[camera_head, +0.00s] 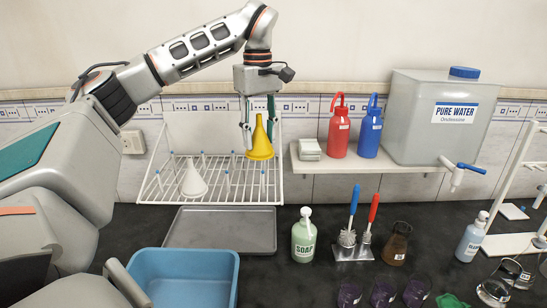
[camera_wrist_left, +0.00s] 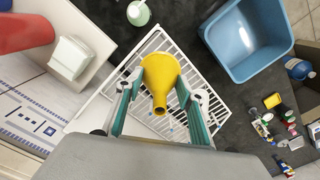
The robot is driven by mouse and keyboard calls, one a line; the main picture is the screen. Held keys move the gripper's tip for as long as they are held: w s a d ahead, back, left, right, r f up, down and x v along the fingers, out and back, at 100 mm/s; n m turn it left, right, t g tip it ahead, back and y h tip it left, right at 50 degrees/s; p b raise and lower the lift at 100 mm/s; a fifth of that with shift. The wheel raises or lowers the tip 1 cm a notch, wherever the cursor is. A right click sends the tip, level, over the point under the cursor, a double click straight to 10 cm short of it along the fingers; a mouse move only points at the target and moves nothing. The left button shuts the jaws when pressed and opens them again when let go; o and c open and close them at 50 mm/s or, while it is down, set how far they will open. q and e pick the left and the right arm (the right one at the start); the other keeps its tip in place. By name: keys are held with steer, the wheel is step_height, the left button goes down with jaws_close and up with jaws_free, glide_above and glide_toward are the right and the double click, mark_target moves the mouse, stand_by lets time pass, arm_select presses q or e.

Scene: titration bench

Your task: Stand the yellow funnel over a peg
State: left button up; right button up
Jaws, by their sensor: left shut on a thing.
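The yellow funnel (camera_head: 260,143) is upright, stem up and wide mouth down, in my left gripper (camera_head: 260,122). The gripper points down and its two fingers are shut on the funnel. In the left wrist view the funnel (camera_wrist_left: 158,82) sits between the fingertips (camera_wrist_left: 158,86), above the white rack. The white wire drying rack (camera_head: 168,199) with blue-tipped pegs (camera_head: 228,178) hangs on the wall. The funnel is in front of the rack's right part; I cannot tell whether a peg is inside it. My right gripper is not in view.
A white funnel (camera_head: 193,181) stands on the rack's left part. A shelf (camera_head: 300,162) with red (camera_head: 339,132) and blue bottles (camera_head: 371,132) is to the right. A grey tray (camera_head: 215,243) and blue tub (camera_head: 186,263) lie below. A soap bottle (camera_head: 303,240) stands nearby.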

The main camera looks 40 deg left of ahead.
mark_target(263, 172)
arm_select(q)
steer(key=shift+w+r+n, duration=0.3)
steer(key=shift+w+r, duration=0.1)
steer(key=shift+w, duration=0.05)
steer(key=shift+f, duration=6.2)
steer(key=o, duration=0.9)
steer(key=shift+r, duration=0.15)
step_height(263, 172, up, 12)
steer(key=shift+f, duration=0.1)
steer(key=shift+s+d+f, duration=0.1)
